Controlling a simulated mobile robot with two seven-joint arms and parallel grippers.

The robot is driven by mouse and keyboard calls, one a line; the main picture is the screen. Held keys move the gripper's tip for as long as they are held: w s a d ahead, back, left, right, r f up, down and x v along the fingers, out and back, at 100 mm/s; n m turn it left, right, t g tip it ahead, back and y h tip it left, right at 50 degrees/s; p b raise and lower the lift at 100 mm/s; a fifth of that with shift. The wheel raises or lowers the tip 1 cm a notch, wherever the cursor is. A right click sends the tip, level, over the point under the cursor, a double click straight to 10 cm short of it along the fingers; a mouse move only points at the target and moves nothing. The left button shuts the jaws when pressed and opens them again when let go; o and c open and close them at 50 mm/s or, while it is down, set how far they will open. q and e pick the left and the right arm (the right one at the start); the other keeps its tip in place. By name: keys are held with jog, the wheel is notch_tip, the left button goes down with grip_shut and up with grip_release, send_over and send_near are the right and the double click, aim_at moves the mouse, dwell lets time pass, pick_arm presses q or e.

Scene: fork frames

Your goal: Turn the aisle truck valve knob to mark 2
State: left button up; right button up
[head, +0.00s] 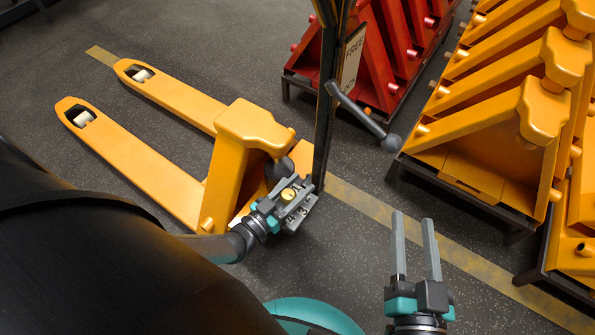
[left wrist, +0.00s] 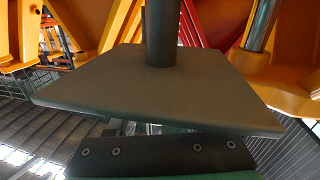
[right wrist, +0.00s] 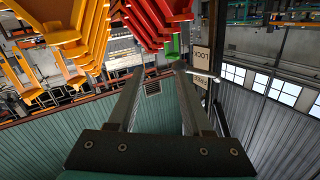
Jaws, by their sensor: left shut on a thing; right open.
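The yellow aisle truck (head: 250,125) stands left of centre in the head view, with its two forks pointing to the upper left. My left gripper (head: 297,203) is at the foot of its dark mast, shut on what looks like the valve knob (head: 288,194), a small part with a yellow top. The knob's marks and pointer cannot be read. In the left wrist view a broad grey plate (left wrist: 150,92) with a dark post fills the space ahead and hides the fingers. My right gripper (head: 413,220) is open and empty over the floor, apart from the truck.
Red racks (head: 385,60) and yellow racks (head: 470,140) stand at the upper right. Bare floor (head: 350,240) lies between my grippers.

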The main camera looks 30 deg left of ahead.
pick_arm(q)
grip_shut()
